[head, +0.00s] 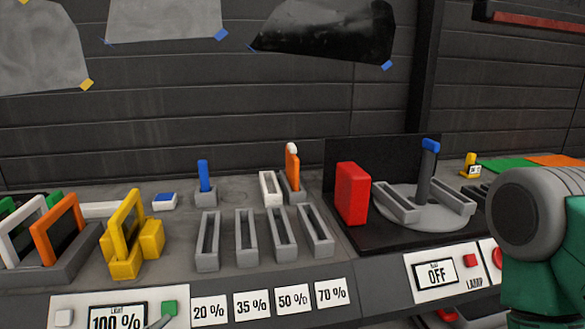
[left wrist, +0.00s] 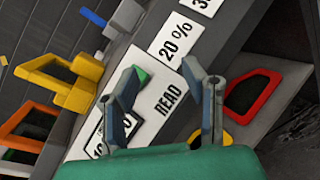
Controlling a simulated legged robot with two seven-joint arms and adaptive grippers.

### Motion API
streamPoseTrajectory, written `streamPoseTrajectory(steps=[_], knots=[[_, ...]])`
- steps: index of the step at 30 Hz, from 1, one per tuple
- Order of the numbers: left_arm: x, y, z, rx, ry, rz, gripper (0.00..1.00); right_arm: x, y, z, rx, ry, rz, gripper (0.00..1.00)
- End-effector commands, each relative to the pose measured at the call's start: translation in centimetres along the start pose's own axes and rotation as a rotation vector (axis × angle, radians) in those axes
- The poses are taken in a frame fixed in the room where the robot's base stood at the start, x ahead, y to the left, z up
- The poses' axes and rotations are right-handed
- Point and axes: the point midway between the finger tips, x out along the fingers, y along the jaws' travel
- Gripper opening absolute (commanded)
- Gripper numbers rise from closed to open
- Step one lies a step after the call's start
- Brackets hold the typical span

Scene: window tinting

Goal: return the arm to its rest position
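My left gripper (left wrist: 163,80) is open in the left wrist view, with its two grey fingers apart and nothing between them. Behind the fingers is the sloped front panel with the READ label (left wrist: 168,100) and a green button (left wrist: 141,76). In the head view only a small grey tip of it (head: 160,322) shows at the bottom edge, by the green button (head: 169,307). My right arm (head: 540,225) shows as a grey joint and green link at the right edge. My right gripper is out of view.
Coloured frames stand in a rack (head: 60,272) at left beside a yellow stand (head: 152,240). Grey slots (head: 246,238) sit behind the percentage labels. A red block (head: 352,193) and round grey turntable (head: 420,212) stand at right. A red-framed piece (left wrist: 254,95) shows in the left wrist view.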

Motion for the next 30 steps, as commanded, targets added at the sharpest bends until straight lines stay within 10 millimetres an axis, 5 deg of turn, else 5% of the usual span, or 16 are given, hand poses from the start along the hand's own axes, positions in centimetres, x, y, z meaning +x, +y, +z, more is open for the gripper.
streamPoseTrajectory(steps=[1, 3, 6, 9, 13, 18, 30], knots=[[-0.6, -4.0, -0.7, 0.169, 0.009, -0.15, 0.39, 0.0, 0.0, 0.0, 0.0, 0.0, 0.0, 0.0], [-2.2, -8.8, -2.5, 0.421, 0.013, -0.354, 0.39, 0.0, 0.0, 0.0, 0.0, 0.0, 0.0, 0.0], [-5.9, -14.2, -6.4, 0.808, -0.025, -0.664, 0.39, 0.0, 0.0, 0.0, 0.0, 0.0, 0.0, 0.0], [-10.5, -16.9, -11.4, 1.202, -0.112, -0.981, 0.39, 0.0, 0.0, 0.0, 0.0, 0.0, 0.0, 0.0], [-15.3, -16.2, -17.1, 1.59, -0.248, -1.325, 0.39, 0.0, 0.0, 0.0, 0.0, 0.0, 0.0, 0.0], [-18.3, -13.4, -20.9, 1.843, -0.377, -1.597, 0.39, 0.0, 0.0, 0.0, 0.0, 0.0, 0.0, 0.0], [-19.0, -12.5, -21.7, 1.895, -0.417, -1.67, 0.39, 0.0, 0.0, 0.0, 0.0, 0.0, 0.0, 0.0]])
